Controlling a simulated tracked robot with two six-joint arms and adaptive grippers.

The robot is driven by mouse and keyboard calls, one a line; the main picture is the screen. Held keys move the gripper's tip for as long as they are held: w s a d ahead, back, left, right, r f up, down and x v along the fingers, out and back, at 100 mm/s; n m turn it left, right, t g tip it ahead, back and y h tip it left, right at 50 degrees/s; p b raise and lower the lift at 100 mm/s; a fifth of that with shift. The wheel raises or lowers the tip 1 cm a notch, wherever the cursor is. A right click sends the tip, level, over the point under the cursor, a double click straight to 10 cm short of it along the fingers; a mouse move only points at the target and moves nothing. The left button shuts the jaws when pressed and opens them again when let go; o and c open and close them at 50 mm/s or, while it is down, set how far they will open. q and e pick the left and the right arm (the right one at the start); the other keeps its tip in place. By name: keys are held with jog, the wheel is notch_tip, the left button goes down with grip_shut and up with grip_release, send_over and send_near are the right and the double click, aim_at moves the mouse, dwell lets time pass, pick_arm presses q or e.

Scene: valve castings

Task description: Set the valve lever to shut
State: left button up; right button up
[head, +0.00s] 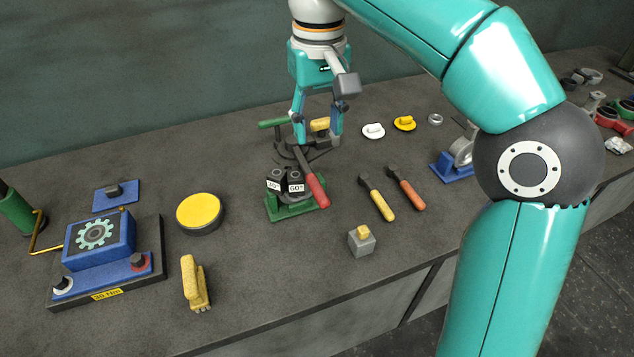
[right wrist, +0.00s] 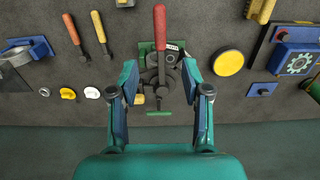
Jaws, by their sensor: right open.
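A lever with a red grip (head: 316,188) is mounted on a black fixture with a green base (head: 292,212). The lever points toward the table's front edge; in the right wrist view its red grip (right wrist: 160,28) points straight up. Two labels, 30° and 60°, sit at the fixture's front. No mark for open or shut can be read. My right gripper (head: 317,128) is open and empty over the back of the fixture. In the right wrist view its fingers (right wrist: 160,80) stand either side of the fixture, apart from the lever. My left gripper is not in view.
A green handle (head: 272,123) and a yellow block (head: 320,124) lie at the fixture's back.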

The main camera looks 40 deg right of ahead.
aim_at(318, 187)
notch_tip(318, 187, down, 13)
jog(key=shift+f+b, duration=0.2)
jog(key=shift+b, duration=0.85)
grip_shut()
